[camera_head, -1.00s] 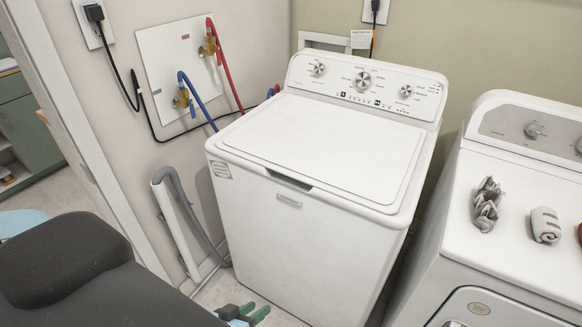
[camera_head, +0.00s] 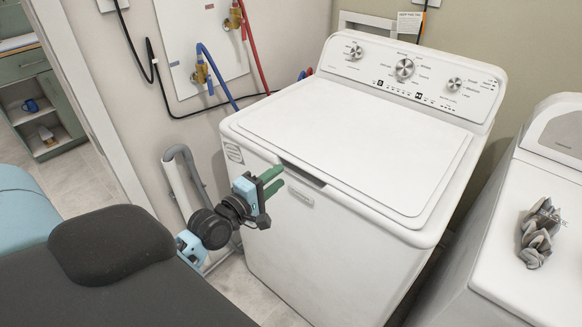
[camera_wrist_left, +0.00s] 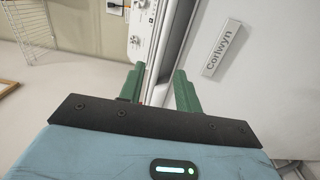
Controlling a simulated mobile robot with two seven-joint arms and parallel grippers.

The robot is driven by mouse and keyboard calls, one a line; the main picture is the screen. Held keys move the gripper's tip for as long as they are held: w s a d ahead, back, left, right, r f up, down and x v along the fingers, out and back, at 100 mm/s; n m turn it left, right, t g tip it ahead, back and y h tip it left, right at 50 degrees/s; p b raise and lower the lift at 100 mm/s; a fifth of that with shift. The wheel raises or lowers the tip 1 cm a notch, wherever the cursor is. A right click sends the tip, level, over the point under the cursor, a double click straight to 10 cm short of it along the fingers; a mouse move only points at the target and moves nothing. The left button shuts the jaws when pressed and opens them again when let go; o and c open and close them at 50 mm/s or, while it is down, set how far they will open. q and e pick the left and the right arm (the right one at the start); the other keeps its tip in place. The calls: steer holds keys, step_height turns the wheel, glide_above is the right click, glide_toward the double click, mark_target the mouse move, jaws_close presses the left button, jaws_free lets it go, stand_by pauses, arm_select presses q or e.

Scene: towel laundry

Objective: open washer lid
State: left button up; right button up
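The white top-loading washer (camera_head: 330,245) stands in the middle of the head view. Its lid (camera_head: 350,140) is shut, with a dark handle recess (camera_head: 302,172) at the front edge. My left gripper (camera_head: 274,181) is in front of the washer's front face, just left of and slightly below the recess. Its green fingers are apart and empty in the left wrist view (camera_wrist_left: 160,88), where the washer's front with its name badge (camera_wrist_left: 214,57) shows beyond them. I cannot tell whether the fingers touch the washer. My right gripper is not in view.
A dryer (camera_head: 490,250) stands to the right with a crumpled grey cloth (camera_head: 539,233) on top. Hoses, valves and a grey drain pipe (camera_head: 176,190) are on the wall at left. A doorway and green shelves (camera_head: 45,100) lie further left.

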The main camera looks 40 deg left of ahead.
mark_target(295, 165)
arm_select(q)
steer(key=shift+w+d, duration=0.15)
steer(key=shift+w, duration=1.35)
steer(key=shift+w+d, duration=0.1)
steer(key=shift+w, duration=1.4)
steer(key=shift+c, duration=0.3)
jaws_close()
